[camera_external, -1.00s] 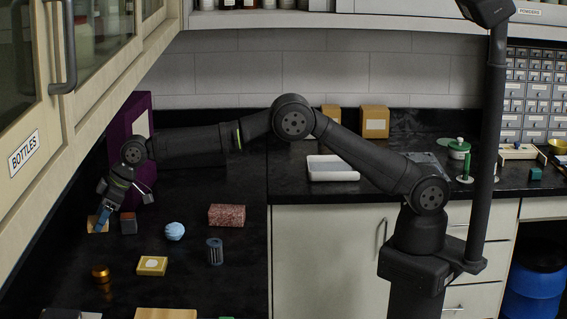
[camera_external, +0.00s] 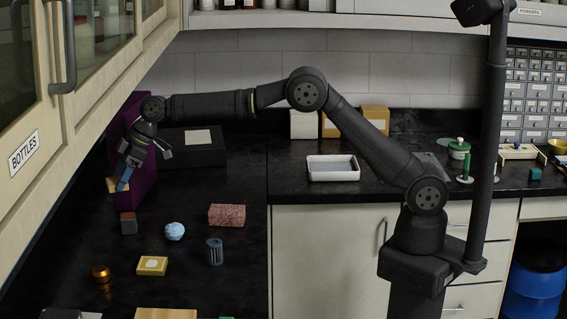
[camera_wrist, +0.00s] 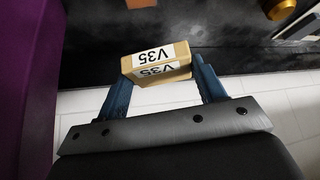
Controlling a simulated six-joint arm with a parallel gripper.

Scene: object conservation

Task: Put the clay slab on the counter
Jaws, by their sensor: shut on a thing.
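My gripper (camera_external: 124,180) is at the left of the external view, pointing down. Its blue fingers are shut on a small tan block (camera_external: 113,186). In the wrist view, my gripper (camera_wrist: 160,72) has one finger at each side of this block (camera_wrist: 165,82), which bears white "V35" labels. Whether this block is the clay slab, I cannot tell. It appears to be held above the black counter (camera_external: 185,205). A flat tan piece (camera_external: 165,314) lies at the bottom edge of the external view, partly cut off.
A purple box (camera_external: 135,150) stands close behind my gripper. On the counter are a dark reddish-topped block (camera_external: 128,223), a blue lump (camera_external: 174,231), a red speckled block (camera_external: 227,215), a grey cylinder (camera_external: 215,252), a yellow box (camera_external: 152,266) and a brass piece (camera_external: 100,272).

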